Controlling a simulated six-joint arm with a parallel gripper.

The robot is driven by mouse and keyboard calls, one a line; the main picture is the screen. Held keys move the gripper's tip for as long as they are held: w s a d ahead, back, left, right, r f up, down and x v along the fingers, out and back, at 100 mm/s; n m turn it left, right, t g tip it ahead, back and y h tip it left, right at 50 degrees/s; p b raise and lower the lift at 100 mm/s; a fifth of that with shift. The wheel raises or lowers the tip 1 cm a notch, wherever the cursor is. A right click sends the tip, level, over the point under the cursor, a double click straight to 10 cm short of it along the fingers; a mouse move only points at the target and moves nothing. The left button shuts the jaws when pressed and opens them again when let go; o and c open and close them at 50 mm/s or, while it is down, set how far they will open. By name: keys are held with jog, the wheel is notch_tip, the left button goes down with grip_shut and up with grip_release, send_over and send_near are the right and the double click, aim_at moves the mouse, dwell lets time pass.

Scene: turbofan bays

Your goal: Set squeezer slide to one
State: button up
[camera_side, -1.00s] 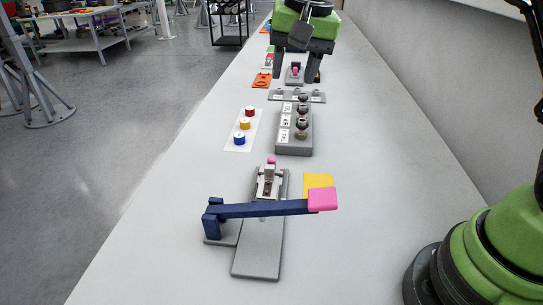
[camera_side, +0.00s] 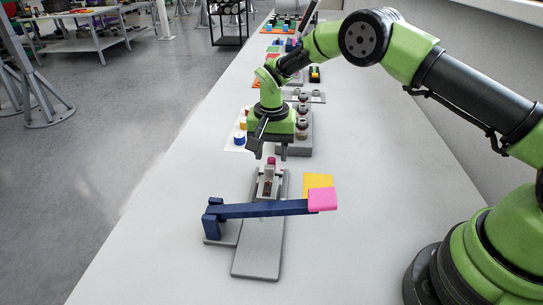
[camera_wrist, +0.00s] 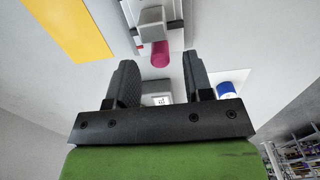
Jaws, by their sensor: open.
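The squeezer has a grey base plate (camera_side: 258,250), a dark blue lever (camera_side: 262,209) with a pink end (camera_side: 322,200), and a light grey slide part (camera_side: 268,180) behind the lever. A small pink knob (camera_side: 271,161) tops the slide part. My gripper (camera_side: 270,154) is open, pointing down close above and behind the knob. In the wrist view the knob (camera_wrist: 161,54) shows ahead of the gap between my open fingers (camera_wrist: 160,62); contact is not clear. A yellow plate (camera_side: 318,181) lies beside the lever's end.
Behind the squeezer, a grey block with dark knobs (camera_side: 302,122) and a white sheet with coloured buttons (camera_side: 239,138) stand close to my gripper, partly hidden by it. More devices line the far bench. The bench is clear at front and right.

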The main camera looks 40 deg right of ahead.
aim_at(267, 191)
jog(key=shift+f, duration=0.9)
grip_shut()
jog(key=s+a, duration=0.6)
grip_release()
notch_tip(267, 191, up, 10)
dwell(0.3)
